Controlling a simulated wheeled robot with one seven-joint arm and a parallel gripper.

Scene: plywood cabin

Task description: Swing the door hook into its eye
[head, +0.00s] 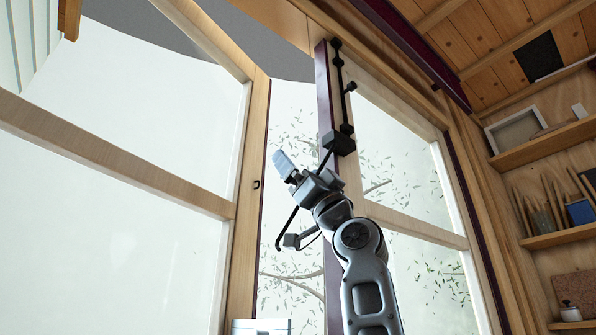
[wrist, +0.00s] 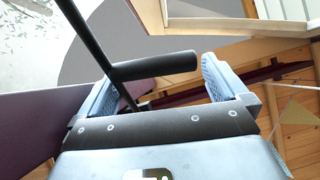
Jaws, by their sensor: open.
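The black door hook (head: 290,222) is a thin rod running down and left from a dark block on the purple-edged door post, behind my gripper, to a curved lower end. In the wrist view the rod (wrist: 92,42) has a thick black side peg (wrist: 160,67). My gripper (head: 283,163) is open, with pale blue fingers close to the hook. The peg appears across the gap between the fingers, without visible grip; contact is unclear. A small dark fitting, probably the eye (head: 257,184), is on the wooden frame to the left, apart from the hook.
A black vertical bolt rod (head: 341,90) runs up the post above the hook. Glazed wooden frames stand left (head: 130,165) and right (head: 450,241) of the gap. Shelves with jars and pencils (head: 548,238) line the right wall.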

